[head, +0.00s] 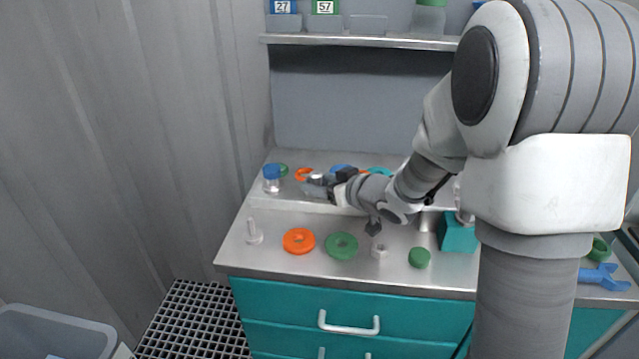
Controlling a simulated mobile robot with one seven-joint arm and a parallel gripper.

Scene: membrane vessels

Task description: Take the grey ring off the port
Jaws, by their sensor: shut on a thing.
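My gripper (326,186) is over the raised back ledge of the bench, seen from the side and small. It is shut on a small grey piece (315,178), which looks like the grey ring. The fingers hide much of it. I cannot tell whether the ring is still around the port or clear of it, as the port itself is not plainly visible there. An orange ring (302,174) lies just behind and left of the held piece.
A blue-capped jar (271,179) stands left of my gripper. On the front worktop are a white peg (253,232), an orange disc (298,241), a green ring (341,246), a white nut (379,250) and a green cap (419,257). A teal block (457,236) stands right.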

